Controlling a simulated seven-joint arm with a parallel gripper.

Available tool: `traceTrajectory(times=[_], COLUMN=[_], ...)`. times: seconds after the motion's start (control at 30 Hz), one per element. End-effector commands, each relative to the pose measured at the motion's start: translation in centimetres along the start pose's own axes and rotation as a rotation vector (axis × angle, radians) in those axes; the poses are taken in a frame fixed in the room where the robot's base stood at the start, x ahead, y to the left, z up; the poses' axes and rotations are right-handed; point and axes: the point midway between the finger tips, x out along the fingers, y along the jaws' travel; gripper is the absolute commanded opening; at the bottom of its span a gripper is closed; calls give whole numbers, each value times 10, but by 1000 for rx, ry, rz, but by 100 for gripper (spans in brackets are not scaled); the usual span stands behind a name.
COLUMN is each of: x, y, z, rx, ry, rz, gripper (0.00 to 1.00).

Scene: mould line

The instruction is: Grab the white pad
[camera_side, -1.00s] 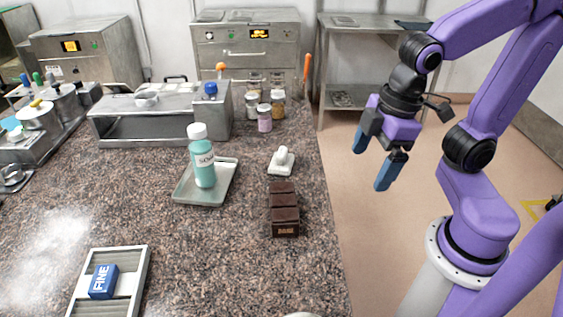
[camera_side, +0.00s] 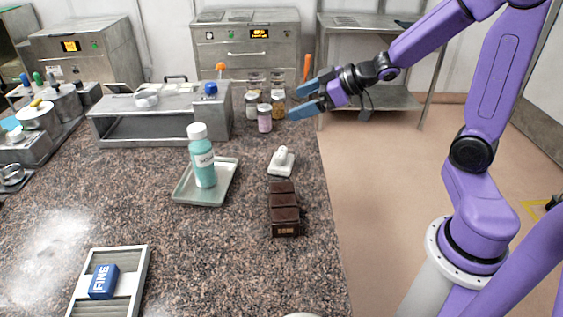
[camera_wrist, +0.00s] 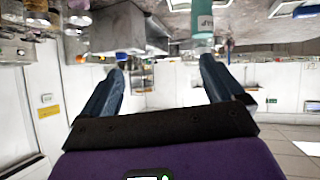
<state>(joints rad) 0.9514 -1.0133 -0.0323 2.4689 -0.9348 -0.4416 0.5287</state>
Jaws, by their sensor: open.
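The white pad (camera_side: 281,161) lies flat on the speckled counter, with a rounded white grip on top. It stands right of the teal bottle and just behind the dark brown blocks. My gripper (camera_side: 296,101) is open and empty, its blue fingers pointing left, above the counter near the small jars. It is apart from the pad, higher and farther back. In the wrist view, my fingers (camera_wrist: 163,66) are spread with nothing between them. I cannot make out the pad in that view.
A teal bottle (camera_side: 203,167) stands on a grey tray (camera_side: 185,196). Dark brown blocks (camera_side: 284,211) sit in front of the pad. Several small jars (camera_side: 264,122) and a metal unit (camera_side: 130,125) stand behind. A blue block (camera_side: 103,281) rests in a frame at front left.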

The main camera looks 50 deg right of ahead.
Motion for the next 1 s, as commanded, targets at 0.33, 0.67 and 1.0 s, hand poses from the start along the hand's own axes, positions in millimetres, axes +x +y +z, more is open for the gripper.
traceTrajectory(times=[0.33, 0.67, 1.0], x=[-3, 28, 60], y=[13, 6, 0], z=[16, 65, 117], rx=[86, 85, 80], ry=[102, 100, 104], rz=[-99, -97, -92], gripper=[95, 95, 95])
